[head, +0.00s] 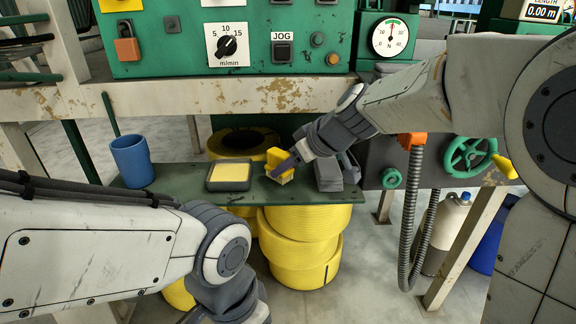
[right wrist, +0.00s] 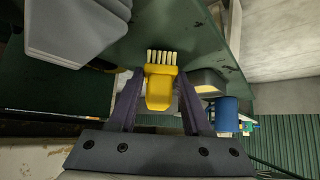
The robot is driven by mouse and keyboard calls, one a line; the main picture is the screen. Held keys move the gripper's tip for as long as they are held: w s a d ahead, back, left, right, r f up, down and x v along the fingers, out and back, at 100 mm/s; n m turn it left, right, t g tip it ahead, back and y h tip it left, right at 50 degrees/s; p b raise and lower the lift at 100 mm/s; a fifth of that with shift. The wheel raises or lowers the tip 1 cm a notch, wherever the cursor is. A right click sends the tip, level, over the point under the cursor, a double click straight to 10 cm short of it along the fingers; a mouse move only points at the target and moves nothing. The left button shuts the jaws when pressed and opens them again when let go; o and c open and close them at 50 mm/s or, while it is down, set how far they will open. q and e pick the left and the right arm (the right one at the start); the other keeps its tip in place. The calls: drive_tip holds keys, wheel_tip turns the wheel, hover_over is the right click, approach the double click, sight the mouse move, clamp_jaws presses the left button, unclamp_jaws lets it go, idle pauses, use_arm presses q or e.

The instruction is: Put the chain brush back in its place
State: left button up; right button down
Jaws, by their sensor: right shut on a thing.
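The chain brush (head: 276,160) is yellow with pale bristles. My right gripper (head: 284,166) is shut on it, over the green shelf (head: 180,198). In the right wrist view the brush (right wrist: 160,88) sits between the two dark fingers (right wrist: 157,103), its bristles pointing away from the gripper. In the head view the bristles face down, close to the shelf; I cannot tell whether they touch it. My left arm comes in at the lower left, but its fingers are out of the picture.
A dark tray with a yellow inside (head: 230,188) lies left of the brush, and a blue cup (head: 132,161) stands further left. A grey block (head: 329,174) stands just right of the brush. Yellow hose coils (head: 300,252) are stacked below. A green control panel (head: 170,50) rises behind.

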drive_tip(key=shift+f+b, duration=0.35)
idle(0.3)
drive_tip(key=shift+c, duration=1.3)
unclamp_jaws()
drive_tip(key=shift+r, duration=0.15)
drive_tip(key=p+v, duration=0.1)
drive_tip(key=v, duration=0.6)
drive_tip(key=shift+s+d+r+p, duration=0.2)
drive_tip(key=shift+s+d+p, duration=0.1)
drive_tip(key=shift+p, duration=0.1)
idle(0.4)
drive_tip(key=p+v, duration=0.1)
drive_tip(key=v, duration=0.9)
